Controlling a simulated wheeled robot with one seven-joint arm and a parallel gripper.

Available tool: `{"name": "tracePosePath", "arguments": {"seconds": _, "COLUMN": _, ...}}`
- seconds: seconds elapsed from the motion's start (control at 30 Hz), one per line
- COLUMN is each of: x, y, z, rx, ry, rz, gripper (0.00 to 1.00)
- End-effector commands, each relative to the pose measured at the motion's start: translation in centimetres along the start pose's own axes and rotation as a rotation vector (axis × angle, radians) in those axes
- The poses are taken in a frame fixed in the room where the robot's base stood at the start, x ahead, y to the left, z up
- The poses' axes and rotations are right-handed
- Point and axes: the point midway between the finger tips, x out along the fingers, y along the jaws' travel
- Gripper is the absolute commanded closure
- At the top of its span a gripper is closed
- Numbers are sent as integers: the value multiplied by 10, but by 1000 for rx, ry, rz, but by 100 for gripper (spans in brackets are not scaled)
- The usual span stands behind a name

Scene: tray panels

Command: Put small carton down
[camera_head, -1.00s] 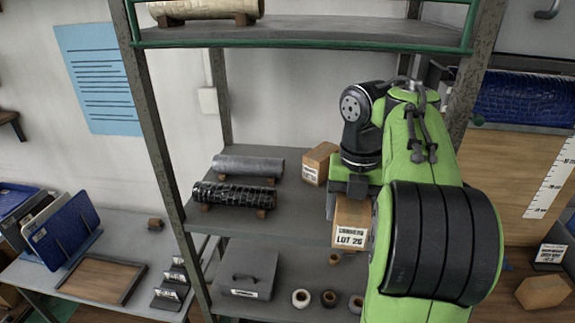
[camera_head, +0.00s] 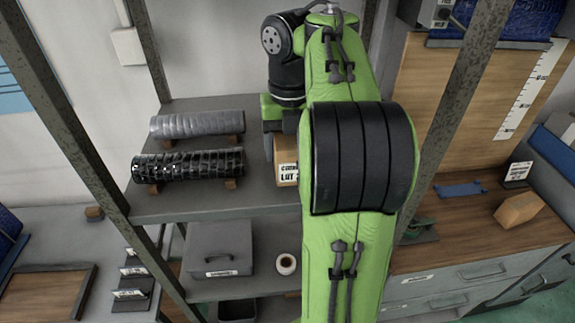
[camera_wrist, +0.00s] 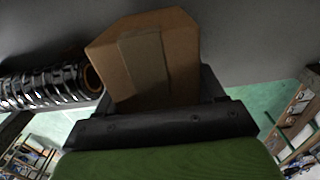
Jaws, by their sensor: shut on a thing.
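The small carton is a brown box with a white lot label (camera_head: 287,171), partly hidden by my arm in the head view. In the wrist view the carton (camera_wrist: 150,62) shows its tan faces and a tape strip. My gripper (camera_head: 280,140) is shut on it; the dark jaw also shows in the wrist view (camera_wrist: 165,122). The carton is over the right part of the grey middle shelf (camera_head: 190,205), right of the rolls. I cannot tell if its underside touches the shelf.
A grey roll (camera_head: 197,123) and a black glossy roll (camera_head: 188,165) lie on cradles left of the carton. The black roll end (camera_wrist: 50,85) is close beside the carton in the wrist view. A grey lidded box (camera_head: 220,248) and a tape roll (camera_head: 286,264) are below.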

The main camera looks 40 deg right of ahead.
Motion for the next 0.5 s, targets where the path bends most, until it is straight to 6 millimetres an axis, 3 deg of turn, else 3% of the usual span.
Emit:
{"name": "tracePosePath", "arguments": {"seconds": 0.03, "x": 14, "y": 0, "z": 0, "rx": -1, "ry": 0, "rz": 0, "gripper": 71}}
{"name": "tracePosePath", "arguments": {"seconds": 0.13, "x": 27, "y": 0, "z": 0, "rx": -1, "ry": 0, "rz": 0, "gripper": 71}}
{"name": "tracePosePath", "arguments": {"seconds": 0.47, "x": 26, "y": 0, "z": 0, "rx": 0, "ry": -1, "rz": 0, "gripper": 71}}
{"name": "tracePosePath", "arguments": {"seconds": 0.5, "x": 26, "y": 0, "z": 0, "rx": 0, "ry": 0, "rz": 0, "gripper": 29}}
